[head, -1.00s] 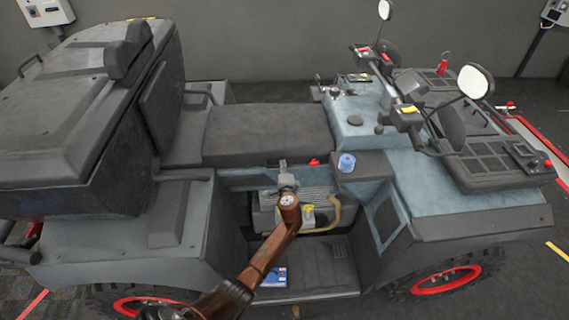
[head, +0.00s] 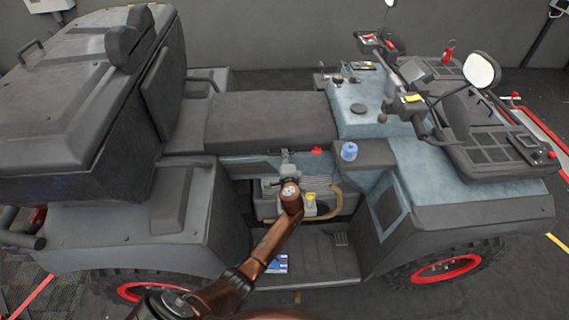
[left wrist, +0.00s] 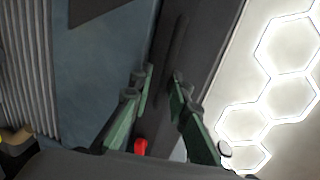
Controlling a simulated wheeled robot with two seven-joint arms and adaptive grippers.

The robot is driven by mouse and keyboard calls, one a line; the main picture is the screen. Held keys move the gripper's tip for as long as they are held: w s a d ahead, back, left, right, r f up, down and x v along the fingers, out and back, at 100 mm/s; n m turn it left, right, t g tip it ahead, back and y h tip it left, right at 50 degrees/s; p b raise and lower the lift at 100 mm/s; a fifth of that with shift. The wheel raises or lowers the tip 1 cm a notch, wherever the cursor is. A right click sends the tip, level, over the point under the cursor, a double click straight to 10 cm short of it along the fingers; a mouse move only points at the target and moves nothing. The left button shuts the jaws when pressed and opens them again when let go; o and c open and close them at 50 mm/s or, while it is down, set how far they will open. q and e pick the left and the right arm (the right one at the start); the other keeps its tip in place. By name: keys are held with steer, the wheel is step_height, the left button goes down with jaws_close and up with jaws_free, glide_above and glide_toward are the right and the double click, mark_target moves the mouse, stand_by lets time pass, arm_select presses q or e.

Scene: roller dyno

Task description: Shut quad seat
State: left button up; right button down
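The quad seat (head: 270,122) is a long dark grey pad between the box with the backrest and the blue-grey front body. It looks flat in the head view; I cannot tell whether it lies fully down. My left gripper (head: 285,156) is at the seat's near lower edge, pointing away from me, partly hidden behind its own wrist. In the left wrist view, its two greenish fingers (left wrist: 160,105) are apart. A dark panel, seemingly the seat's edge (left wrist: 195,50), lies beyond and between them; contact is unclear. My right gripper is out of view.
Below the seat is an open bay with a ribbed grey engine part (head: 268,188) and a tan hose (head: 335,205). A blue cup-like cap (head: 349,151) and a red knob (head: 317,150) are right of the gripper. The footwell (head: 315,258) holds a blue-white packet (head: 277,264).

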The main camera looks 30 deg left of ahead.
arm_select(q)
steer(key=v, duration=1)
steer(key=shift+s, duration=0.4)
steer(key=shift+r, duration=0.15)
